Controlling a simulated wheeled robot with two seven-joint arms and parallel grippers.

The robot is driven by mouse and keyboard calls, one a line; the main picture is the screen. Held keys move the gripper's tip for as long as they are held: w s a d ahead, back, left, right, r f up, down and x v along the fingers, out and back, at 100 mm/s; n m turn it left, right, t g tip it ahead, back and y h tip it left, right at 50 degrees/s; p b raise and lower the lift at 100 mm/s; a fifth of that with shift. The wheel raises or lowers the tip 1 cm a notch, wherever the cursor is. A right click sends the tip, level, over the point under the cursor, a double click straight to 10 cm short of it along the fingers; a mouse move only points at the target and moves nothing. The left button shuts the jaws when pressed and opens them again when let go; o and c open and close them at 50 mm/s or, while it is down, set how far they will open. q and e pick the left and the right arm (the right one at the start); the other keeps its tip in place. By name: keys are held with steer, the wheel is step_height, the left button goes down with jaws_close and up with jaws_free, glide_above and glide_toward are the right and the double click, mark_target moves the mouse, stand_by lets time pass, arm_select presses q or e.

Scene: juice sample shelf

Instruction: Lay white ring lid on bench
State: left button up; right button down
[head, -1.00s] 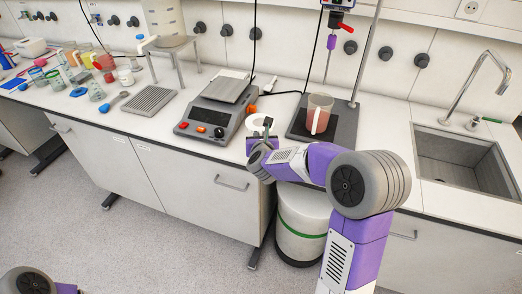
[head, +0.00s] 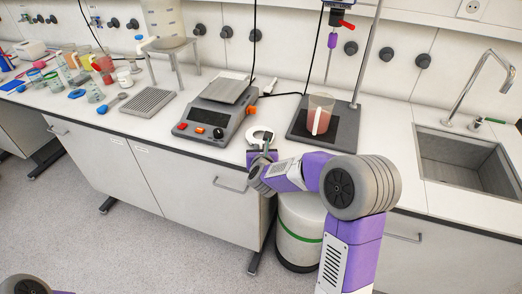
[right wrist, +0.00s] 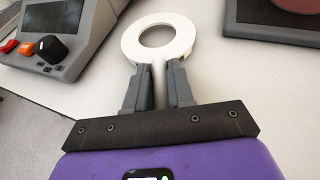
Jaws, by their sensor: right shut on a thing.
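The white ring lid (head: 252,134) is at the bench front, between the balance-like device and the dark stand base. It also shows in the right wrist view (right wrist: 187,42), lying roughly level with its open hole visible. My right gripper (head: 265,147) is shut on the lid's narrow tab, with the ring beyond the fingertips (right wrist: 160,75). The lid is over or on the white bench (head: 165,127); I cannot tell whether it touches. My left gripper is out of view.
A dark stand base (head: 345,133) with a jug of red liquid (head: 320,113) is to the right. A sink (head: 465,160) is farther right. Several cups and tools crowd the far left bench.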

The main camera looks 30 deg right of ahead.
steer(key=shift+f+b, duration=0.3)
steer(key=shift+b, duration=0.1)
steer(key=c, duration=1)
jaws_free()
steer(key=shift+a, duration=0.1)
